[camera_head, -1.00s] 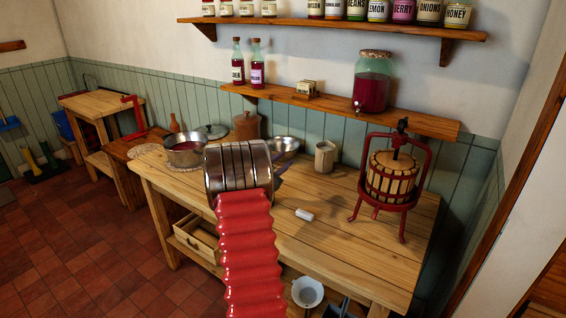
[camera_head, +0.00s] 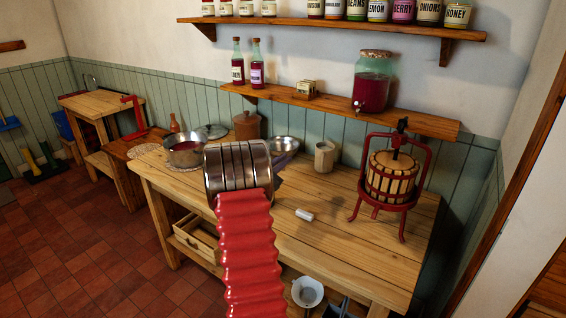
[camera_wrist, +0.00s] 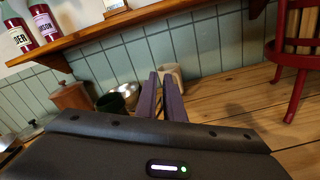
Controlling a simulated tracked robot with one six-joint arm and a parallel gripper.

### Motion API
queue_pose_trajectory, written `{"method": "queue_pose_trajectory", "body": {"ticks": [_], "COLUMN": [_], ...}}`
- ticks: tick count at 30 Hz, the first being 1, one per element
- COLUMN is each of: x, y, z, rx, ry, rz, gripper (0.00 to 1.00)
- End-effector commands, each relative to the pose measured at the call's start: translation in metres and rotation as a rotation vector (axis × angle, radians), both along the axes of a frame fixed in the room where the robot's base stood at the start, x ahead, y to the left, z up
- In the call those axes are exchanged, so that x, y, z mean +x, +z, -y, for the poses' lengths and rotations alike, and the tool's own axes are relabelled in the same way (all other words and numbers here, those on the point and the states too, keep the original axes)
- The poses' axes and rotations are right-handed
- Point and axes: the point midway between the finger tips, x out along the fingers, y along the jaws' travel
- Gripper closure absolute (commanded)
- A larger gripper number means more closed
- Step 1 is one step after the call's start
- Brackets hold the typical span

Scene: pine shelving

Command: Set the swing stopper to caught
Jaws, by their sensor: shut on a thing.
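My gripper's two dark fingers (camera_wrist: 163,98) stand close together in the wrist view, in front of the cream mug. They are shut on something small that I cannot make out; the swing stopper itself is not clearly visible. A dark green rounded vessel (camera_wrist: 119,98) shows just left of the fingers, partly hidden by my gripper's body.
A red-framed fruit press (camera_head: 390,185) stands at the bench's right. The cream mug (camera_head: 325,157), a small white cylinder (camera_head: 305,214), metal bowls (camera_head: 186,152) and a brown canister (camera_head: 247,126) are on the bench. A shelf (camera_head: 420,122) with bottles and a jar hangs above.

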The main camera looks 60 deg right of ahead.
Motion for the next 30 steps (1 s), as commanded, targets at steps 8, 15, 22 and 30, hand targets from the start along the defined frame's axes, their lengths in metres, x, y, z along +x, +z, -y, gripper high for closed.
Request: {"method": "queue_pose_trajectory", "body": {"ticks": [8,15,22,30], "x": [0.002,0.006,0.012,0.022], "y": [0.006,0.015,0.025,0.035], "z": [0.0,0.001,0.002,0.003], "rx": [0.014,0.039,0.071,0.109], "ry": [0.0,0.001,0.001,0.0], "rz": [-0.089,-0.251,-0.451,-0.695], "gripper": [1.0,1.0,1.0,1.0]}}
